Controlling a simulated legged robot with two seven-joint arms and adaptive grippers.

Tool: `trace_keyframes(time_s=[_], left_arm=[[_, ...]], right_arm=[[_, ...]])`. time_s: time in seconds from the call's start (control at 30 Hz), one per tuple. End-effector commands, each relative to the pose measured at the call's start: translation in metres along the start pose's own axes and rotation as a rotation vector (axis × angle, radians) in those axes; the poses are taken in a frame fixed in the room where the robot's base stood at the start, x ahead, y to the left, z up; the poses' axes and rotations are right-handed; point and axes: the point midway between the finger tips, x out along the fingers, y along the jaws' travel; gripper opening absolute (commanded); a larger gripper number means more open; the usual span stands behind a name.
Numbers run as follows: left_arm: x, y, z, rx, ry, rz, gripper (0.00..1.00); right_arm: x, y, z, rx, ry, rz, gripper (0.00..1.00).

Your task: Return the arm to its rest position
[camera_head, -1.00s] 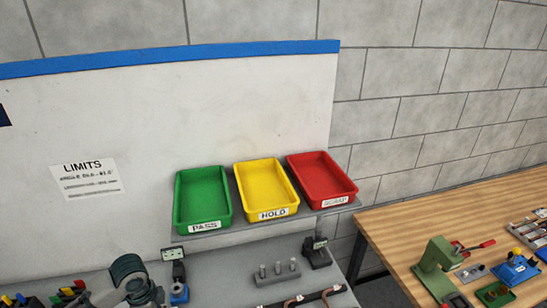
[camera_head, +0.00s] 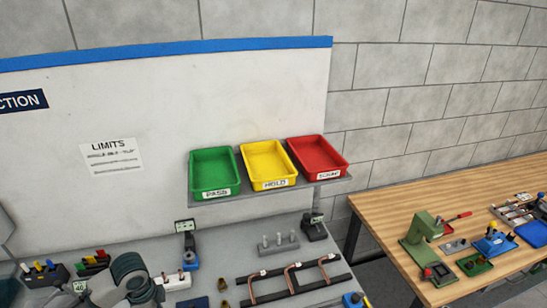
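A dark grey-green, ringed part (camera_head: 128,272), apparently a link of my own arm, stands at the bottom left over the bench. I cannot make out gripper fingers on it. No right gripper shows. Bent copper tubing (camera_head: 291,277) lies across two dark rails (camera_head: 300,266) at the bottom middle of the grey bench, with no gripper seen near it.
Green PASS (camera_head: 214,172), yellow HOLD (camera_head: 267,164) and red SCRAP (camera_head: 318,156) trays sit on a shelf, looking empty. A block with pegs (camera_head: 278,243) stands below. A wooden table (camera_head: 385,210) at right holds a green press (camera_head: 422,235) and parts.

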Motion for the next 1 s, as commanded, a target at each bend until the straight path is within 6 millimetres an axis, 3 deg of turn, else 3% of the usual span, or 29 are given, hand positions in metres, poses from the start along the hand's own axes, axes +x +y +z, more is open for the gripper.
trace_keyframes(time_s=[0.27,0.57,0.77,0.87,1.0], left_arm=[[0.029,0.008,-0.026,0.017,0.022,-0.019,0.46],[0.078,0.034,-0.074,0.008,0.1,-0.053,0.46],[0.119,0.068,-0.117,-0.078,0.214,-0.076,0.46],[0.143,0.095,-0.138,-0.196,0.296,-0.082,0.46],[0.168,0.128,-0.144,-0.441,0.368,-0.097,0.46]], right_arm=[[0.0,0.0,-0.003,0.0,0.005,0.0,0.0],[0.0,0.001,-0.012,0.0,0.017,0.001,0.0],[0.0,0.0,-0.008,0.0,0.013,0.0,0.0],[0.0,-0.001,-0.004,0.0,0.006,-0.001,0.0],[0.0,-0.001,-0.002,0.0,0.004,-0.001,0.0]])
